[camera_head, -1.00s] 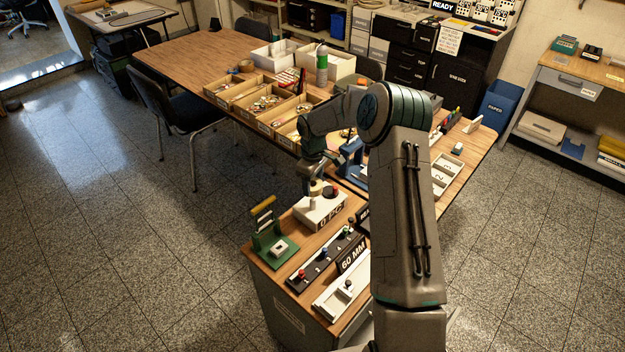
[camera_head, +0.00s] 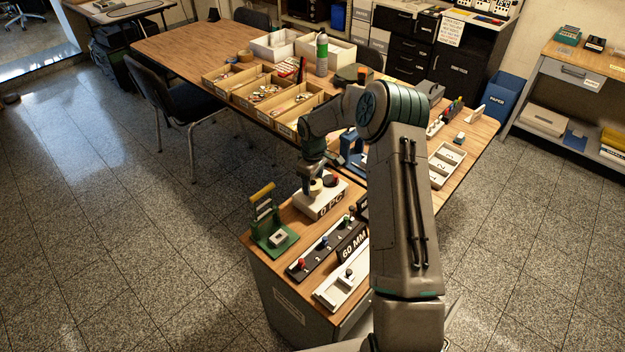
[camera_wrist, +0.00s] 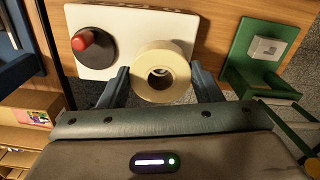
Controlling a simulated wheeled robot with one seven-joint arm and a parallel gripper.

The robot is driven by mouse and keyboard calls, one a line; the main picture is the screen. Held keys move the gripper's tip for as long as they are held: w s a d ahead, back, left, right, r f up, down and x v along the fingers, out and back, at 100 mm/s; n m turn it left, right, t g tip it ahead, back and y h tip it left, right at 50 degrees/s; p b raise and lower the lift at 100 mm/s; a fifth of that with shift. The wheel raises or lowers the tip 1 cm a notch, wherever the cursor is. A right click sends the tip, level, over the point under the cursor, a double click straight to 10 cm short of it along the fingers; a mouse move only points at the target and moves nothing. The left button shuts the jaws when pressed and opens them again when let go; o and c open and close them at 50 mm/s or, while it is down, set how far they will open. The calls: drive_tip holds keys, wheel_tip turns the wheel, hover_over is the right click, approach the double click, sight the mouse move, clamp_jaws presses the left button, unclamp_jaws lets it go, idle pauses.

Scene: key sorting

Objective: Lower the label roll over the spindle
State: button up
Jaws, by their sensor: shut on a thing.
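The label roll (camera_wrist: 160,75) is a cream ring with a dark inner core, seen from above in the wrist view. My gripper (camera_wrist: 162,84) is shut on it, one finger on each side. In the head view the roll (camera_head: 316,186) is at the front left of a white box (camera_head: 325,206) marked "0 PC". The box also shows in the wrist view (camera_wrist: 112,66) under the roll. A small pale shape shows inside the roll's hole; I cannot tell whether it is the spindle. The gap between roll and box is unclear.
A dark disc with a red knob (camera_wrist: 92,46) sits on the box beside the roll. A green stand (camera_head: 272,236) with a yellow handle is left of the box. A black strip with coloured knobs (camera_head: 326,250) and a white tray (camera_head: 342,287) lie in front.

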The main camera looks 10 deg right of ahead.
drive_tip(key=shift+f+b, duration=0.85)
drive_tip(key=shift+f, duration=0.5)
drive_tip(key=shift+f+b, duration=0.1)
drive_tip(key=shift+b, duration=0.2)
drive_tip(key=o, duration=1.1)
